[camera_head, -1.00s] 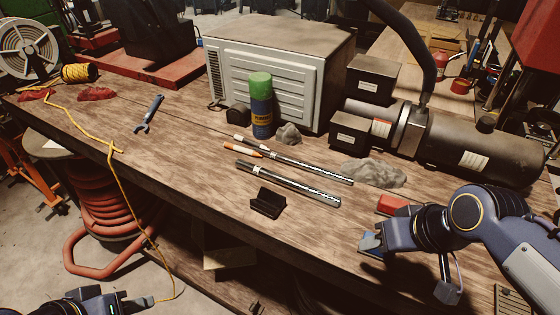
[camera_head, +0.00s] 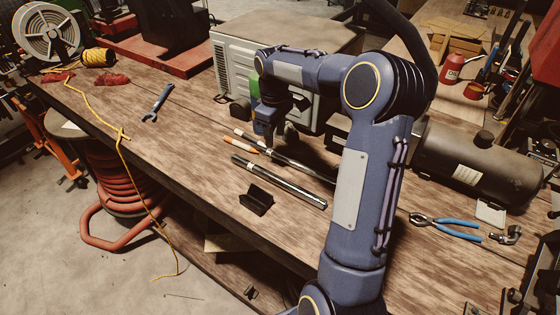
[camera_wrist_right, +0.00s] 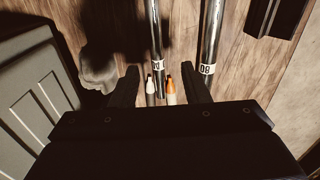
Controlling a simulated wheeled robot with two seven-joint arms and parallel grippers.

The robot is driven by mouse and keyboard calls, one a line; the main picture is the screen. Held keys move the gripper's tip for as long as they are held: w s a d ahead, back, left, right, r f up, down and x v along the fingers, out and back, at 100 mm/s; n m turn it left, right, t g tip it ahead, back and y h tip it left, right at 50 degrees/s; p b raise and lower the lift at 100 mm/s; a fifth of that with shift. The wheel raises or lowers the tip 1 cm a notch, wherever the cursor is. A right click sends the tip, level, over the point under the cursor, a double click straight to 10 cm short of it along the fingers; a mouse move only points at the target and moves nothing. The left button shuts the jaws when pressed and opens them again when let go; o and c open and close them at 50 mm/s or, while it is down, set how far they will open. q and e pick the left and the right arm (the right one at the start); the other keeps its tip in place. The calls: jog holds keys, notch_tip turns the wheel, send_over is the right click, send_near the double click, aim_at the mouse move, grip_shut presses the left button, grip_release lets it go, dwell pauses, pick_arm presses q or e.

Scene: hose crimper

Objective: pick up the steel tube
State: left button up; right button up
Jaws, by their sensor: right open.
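Two steel tubes lie side by side on the workbench. The nearer tube (camera_head: 285,184) is in full view; the farther tube (camera_head: 306,168) is partly hidden by my right arm. My right gripper (camera_head: 268,146) is above the label end of the farther tube. In the right wrist view, the open fingers (camera_wrist_right: 160,72) straddle the left tube (camera_wrist_right: 155,40) from above, with nothing gripped. The right tube (camera_wrist_right: 211,35) passes just outside the right finger. An orange-tipped marker (camera_wrist_right: 171,92) and a white-tipped marker (camera_wrist_right: 150,88) also show between the fingers. My left gripper is out of view.
A black holder block (camera_head: 257,200) sits in front of the tubes. A grey metal case (camera_head: 235,65) stands behind my gripper. A grey lump (camera_wrist_right: 97,70) lies beside the left finger. Blue-handled pliers (camera_head: 445,225) lie at the right.

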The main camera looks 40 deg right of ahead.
aim_at(276, 154)
jog(key=f+p, duration=0.1)
jog(key=f, duration=0.6)
jog(key=shift+d, duration=0.2)
grip_shut()
